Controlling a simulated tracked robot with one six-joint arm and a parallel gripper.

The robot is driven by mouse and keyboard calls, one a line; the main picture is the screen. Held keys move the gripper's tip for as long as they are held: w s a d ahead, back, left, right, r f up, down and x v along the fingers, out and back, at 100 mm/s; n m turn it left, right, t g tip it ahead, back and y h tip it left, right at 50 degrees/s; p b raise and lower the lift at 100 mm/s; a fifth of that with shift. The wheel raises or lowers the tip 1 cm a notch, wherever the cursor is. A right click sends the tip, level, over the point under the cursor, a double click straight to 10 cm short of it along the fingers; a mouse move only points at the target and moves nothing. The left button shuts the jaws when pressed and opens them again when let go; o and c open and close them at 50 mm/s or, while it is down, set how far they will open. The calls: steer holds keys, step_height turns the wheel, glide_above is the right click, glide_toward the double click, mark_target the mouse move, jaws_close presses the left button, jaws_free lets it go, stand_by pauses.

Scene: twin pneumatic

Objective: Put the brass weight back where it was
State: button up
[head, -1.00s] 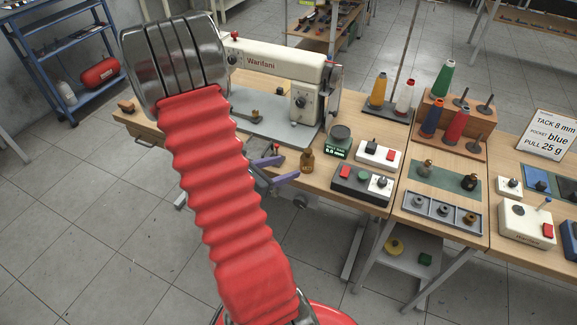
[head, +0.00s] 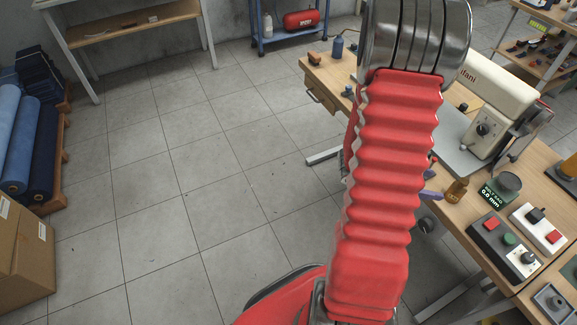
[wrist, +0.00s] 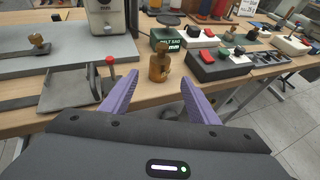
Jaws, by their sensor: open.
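A brass-coloured piece with a knobbed top, which looks like the brass weight (wrist: 159,67), stands upright on the wooden table near its front edge. It also shows in the head view (head: 456,190), right of my arm. My gripper (wrist: 160,82) has two purple fingers, spread apart with nothing held between them. The brass piece stands just beyond the fingertips, roughly centred between them. Whether a finger touches it, I cannot tell. In the head view, my red arm hides most of the gripper.
A small display with a round pan (head: 507,183) stands behind the brass piece. A button box (head: 503,245) is to the right. A metal plate with a red-knobbed lever (wrist: 82,84) is left of my fingers. The sewing machine (head: 490,105) stands behind.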

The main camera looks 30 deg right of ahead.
steer(key=w+a+r+m+t+y, duration=0.4)
steer(key=a+r, duration=0.3)
steer(key=a, duration=0.8)
steer(key=w+a+r+m+t+y, duration=0.4)
steer(key=a+r, duration=0.3)
steer(key=a, duration=0.7)
steer(key=w+a+r+m+t+y, duration=0.3)
steer(key=a+r, duration=0.4)
steer(key=a, duration=0.8)
steer(key=shift+w+a+r+m+t+y, duration=0.3)
steer(key=shift+w+m+t+y, duration=0.1)
steer(key=shift+w+m, duration=0.25)
steer(key=shift+f, duration=0.1)
steer(key=shift+c, duration=0.3)
